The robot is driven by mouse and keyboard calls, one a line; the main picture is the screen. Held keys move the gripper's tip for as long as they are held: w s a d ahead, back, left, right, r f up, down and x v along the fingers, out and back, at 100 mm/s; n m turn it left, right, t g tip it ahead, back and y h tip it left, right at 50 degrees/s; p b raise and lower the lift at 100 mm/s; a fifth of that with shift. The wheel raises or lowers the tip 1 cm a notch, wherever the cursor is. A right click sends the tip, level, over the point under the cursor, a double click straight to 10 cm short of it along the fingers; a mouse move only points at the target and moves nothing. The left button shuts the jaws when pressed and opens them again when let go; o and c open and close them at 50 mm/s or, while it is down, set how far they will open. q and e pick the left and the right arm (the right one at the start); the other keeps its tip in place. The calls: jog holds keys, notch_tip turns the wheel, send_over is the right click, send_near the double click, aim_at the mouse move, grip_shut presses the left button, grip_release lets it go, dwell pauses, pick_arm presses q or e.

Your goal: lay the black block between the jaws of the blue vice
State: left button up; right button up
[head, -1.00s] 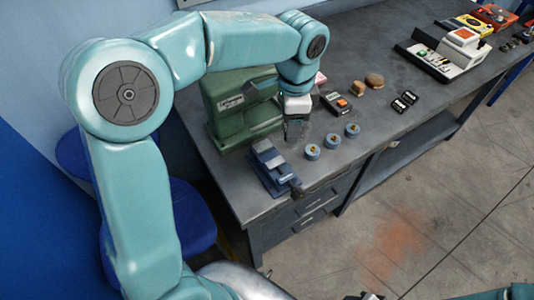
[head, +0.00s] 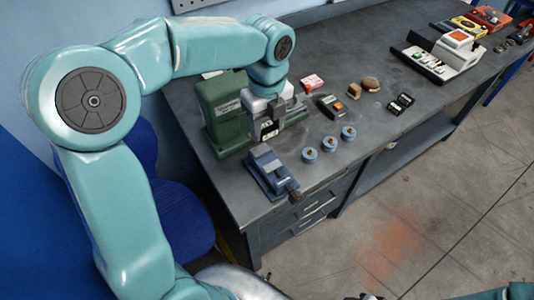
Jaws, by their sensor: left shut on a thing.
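The blue vice (head: 271,173) stands near the front left corner of the bench, its handle end toward the front edge. My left gripper (head: 268,127) is above the bench just behind the vice, pointing down. It is shut on the black block (head: 270,130), a small dark piece with a pale mark, held clear of the vice. The fingers partly hide the block. The vice's jaws look empty. What seems to be my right gripper (head: 367,297) is only a sliver at the bottom edge, and its fingers cannot be made out.
A green machine (head: 222,112) stands close behind and left of the vice. Several blue round pieces (head: 330,143) sit right of the vice. A dark device with an orange button (head: 331,106) and a red-and-white box (head: 312,82) lie farther back. Bare bench (head: 370,65) lies at the back.

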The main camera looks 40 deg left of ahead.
aim_at(267, 161)
pick_arm(q)
notch_tip(267, 161, down, 11)
jog(key=shift+r, duration=0.15)
jog(key=shift+s, duration=0.1)
jog(key=o, duration=1.3)
jog(key=shift+c, duration=0.2)
notch_tip(267, 161, up, 12)
jog(key=shift+r, duration=0.1)
jog(key=shift+d, duration=0.1)
